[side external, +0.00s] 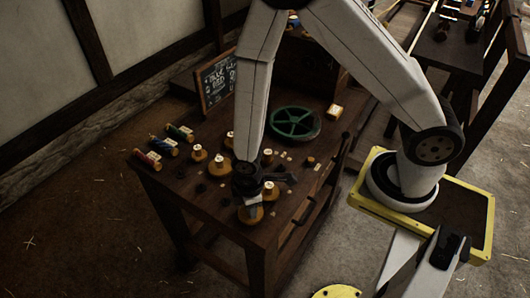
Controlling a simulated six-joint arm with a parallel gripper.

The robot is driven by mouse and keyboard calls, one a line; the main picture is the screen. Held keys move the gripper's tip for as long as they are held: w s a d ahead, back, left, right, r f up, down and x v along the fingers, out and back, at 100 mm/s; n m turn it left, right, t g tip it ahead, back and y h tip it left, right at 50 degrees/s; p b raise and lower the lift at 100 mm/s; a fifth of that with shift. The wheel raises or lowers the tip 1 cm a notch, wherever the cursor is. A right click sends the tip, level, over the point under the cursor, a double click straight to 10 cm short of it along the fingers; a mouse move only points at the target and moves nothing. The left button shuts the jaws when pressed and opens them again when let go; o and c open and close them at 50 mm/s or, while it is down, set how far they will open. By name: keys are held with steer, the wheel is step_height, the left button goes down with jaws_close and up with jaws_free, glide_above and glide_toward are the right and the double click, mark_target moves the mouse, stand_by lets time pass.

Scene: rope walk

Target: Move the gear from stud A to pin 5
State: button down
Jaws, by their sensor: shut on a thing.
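My gripper (262,183) is low over the near part of the dark wooden table (190,215), its dark jaws seen partly from behind. The marks naming stud A and pin 5 are too small to read.
A large green spoked wheel (295,122) lies at the back of the table. Red, blue and green cylinders (163,146) lie at the left edge. A chalkboard (217,80) stands behind them. Small dark pegs and pale labels dot the top. A pale block (335,111) sits at the right.

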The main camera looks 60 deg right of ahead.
steer(key=shift+f, duration=0.45)
stand_by(0.4)
steer(key=shift+c, duration=1.6)
jaws_free()
steer(key=shift+r, duration=0.2)
steer(key=shift+r, duration=3.8)
